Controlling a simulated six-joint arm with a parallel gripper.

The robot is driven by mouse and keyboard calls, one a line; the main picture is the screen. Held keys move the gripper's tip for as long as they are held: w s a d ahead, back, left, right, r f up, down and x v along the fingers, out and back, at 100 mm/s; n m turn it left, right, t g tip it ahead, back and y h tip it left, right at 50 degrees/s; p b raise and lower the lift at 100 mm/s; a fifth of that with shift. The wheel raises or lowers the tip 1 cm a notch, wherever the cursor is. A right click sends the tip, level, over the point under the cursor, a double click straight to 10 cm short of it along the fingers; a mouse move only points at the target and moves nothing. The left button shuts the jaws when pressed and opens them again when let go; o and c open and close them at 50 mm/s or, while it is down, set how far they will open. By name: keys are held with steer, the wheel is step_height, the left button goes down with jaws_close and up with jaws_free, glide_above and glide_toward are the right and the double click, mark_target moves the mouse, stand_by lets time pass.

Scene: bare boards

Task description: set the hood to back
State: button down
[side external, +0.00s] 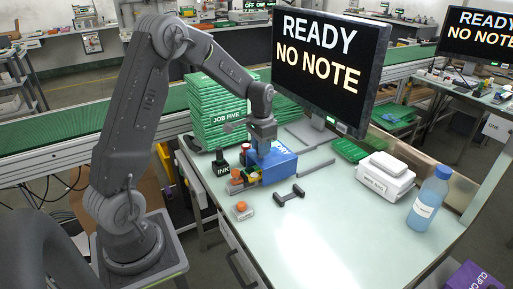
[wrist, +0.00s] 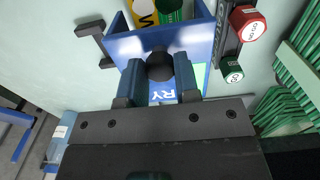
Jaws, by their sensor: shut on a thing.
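A blue box-like hood (side external: 283,166) with white lettering stands on the pale bench, left of its middle. My gripper (side external: 263,152) is over it, pointing down. In the wrist view a blue bar of the hood (wrist: 203,43) crosses in front of the fingers, with a round black knob (wrist: 160,66) on it. The fingers (wrist: 160,84) are closed about the knob, one on each side. White letters "RY" show between the fingers. Yellow and green round-topped things (wrist: 170,12) show beyond the bar. The lower part of the hood is hidden behind my gripper.
A rack with red and green stamps (wrist: 233,68) lies close beside the hood. An INK block (side external: 221,167), a loose orange-topped stamp (side external: 241,210) and a grey dumbbell-shaped piece (side external: 289,193) are near. A monitor (side external: 325,68) stands behind.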

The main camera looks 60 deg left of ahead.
steer(key=w, duration=1.5)
steer(key=shift+w, duration=0.3)
steer(key=shift+w+r, duration=0.1)
steer(key=c, duration=0.8)
jaws_free()
steer(key=shift+c, duration=0.2)
step_height(320, 180, up, 14)
